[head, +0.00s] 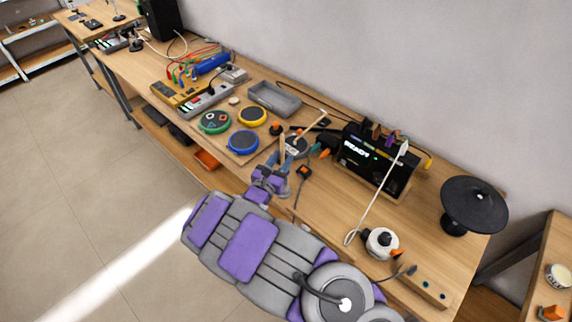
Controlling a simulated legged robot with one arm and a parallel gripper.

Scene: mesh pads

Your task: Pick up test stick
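A thin tan wooden stick (312,124), which looks like the test stick, is in the middle of the workbench. It slants up to the right from a dark round pad (295,146). My gripper (287,158) is at the near side of this dark pad, close to the stick's lower end. The gripper is small in view and overlaps the pad and stick. I cannot tell whether its fingers touch the stick, or whether they are open or shut.
Round pads, one green-rimmed (214,121), one yellow (252,116) and one blue (243,142), lie left of my gripper. A grey tray (275,99) is behind them. A black box with a lit display (370,158) and a black drum pad (474,205) stand right.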

